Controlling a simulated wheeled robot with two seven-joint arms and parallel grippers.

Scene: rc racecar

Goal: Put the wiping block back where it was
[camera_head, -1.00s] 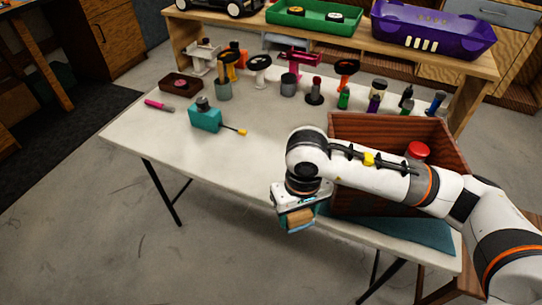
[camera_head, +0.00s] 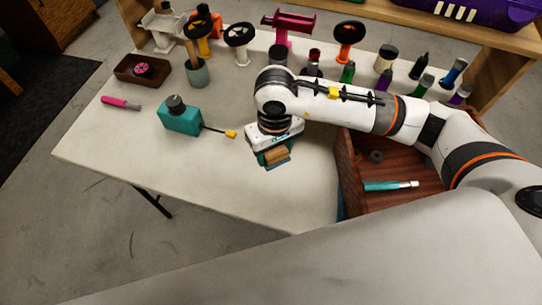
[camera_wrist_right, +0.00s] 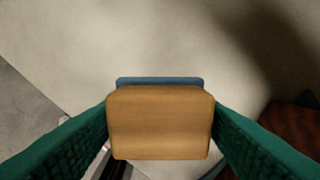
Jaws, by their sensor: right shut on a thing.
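The wiping block (camera_head: 275,155) is a tan wooden block with a blue pad beneath. My right gripper (camera_head: 268,156) is shut on it, over the front part of the white table (camera_head: 215,165). In the right wrist view the block (camera_wrist_right: 160,123) sits between the two green fingers, and the blue pad (camera_wrist_right: 160,81) shows behind its far edge. Pale tabletop lies under it, and a gap to the table cannot be judged. My left gripper is not in view.
A reddish-brown wooden box (camera_head: 345,175) with a teal-handled tool (camera_head: 388,185) is right of my gripper. A teal bottle-like object (camera_head: 180,118) with a yellow-tipped stem is to the left. Several tools and parts line the back. Front-left tabletop is clear.

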